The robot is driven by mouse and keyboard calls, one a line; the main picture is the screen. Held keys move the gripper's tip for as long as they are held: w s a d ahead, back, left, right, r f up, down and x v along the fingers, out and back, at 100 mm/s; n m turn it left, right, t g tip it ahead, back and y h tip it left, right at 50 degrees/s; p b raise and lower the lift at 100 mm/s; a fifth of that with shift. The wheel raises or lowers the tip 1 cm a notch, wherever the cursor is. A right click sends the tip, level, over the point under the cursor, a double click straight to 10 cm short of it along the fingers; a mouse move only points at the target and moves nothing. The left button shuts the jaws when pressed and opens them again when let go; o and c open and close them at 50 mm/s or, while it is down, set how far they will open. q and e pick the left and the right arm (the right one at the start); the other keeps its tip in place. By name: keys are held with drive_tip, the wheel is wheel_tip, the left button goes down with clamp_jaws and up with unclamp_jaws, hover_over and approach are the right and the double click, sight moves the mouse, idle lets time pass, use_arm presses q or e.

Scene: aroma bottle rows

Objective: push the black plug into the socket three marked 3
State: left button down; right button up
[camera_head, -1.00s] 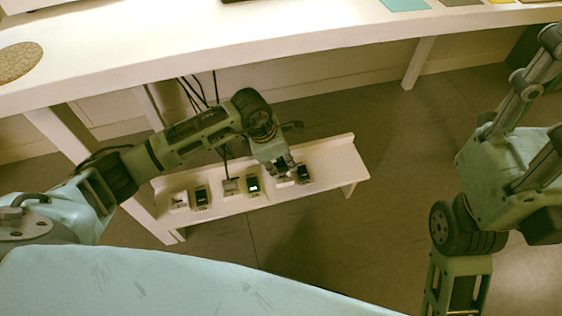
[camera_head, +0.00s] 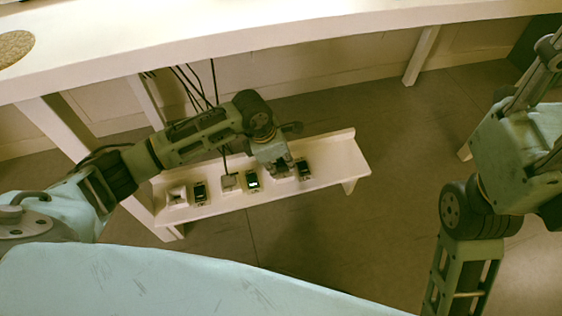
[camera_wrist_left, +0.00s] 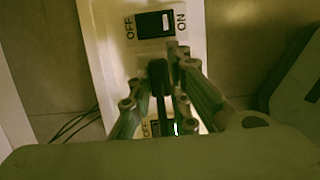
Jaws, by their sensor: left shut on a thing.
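My left gripper (camera_head: 281,167) reaches down to the low white shelf, near its right-hand switch (camera_head: 304,169). In the left wrist view, its fingers (camera_wrist_left: 162,92) are shut around a black plug (camera_wrist_left: 157,72), with a dark cable running down between them. I cannot tell how deep the plug sits. My right gripper is out of view.
A long white tabletop (camera_head: 250,45) stands above. Floor is free to the right.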

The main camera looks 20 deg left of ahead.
use_arm(q)
drive_tip(key=shift+f, duration=0.1)
drive_tip(key=c, duration=1.6)
unclamp_jaws()
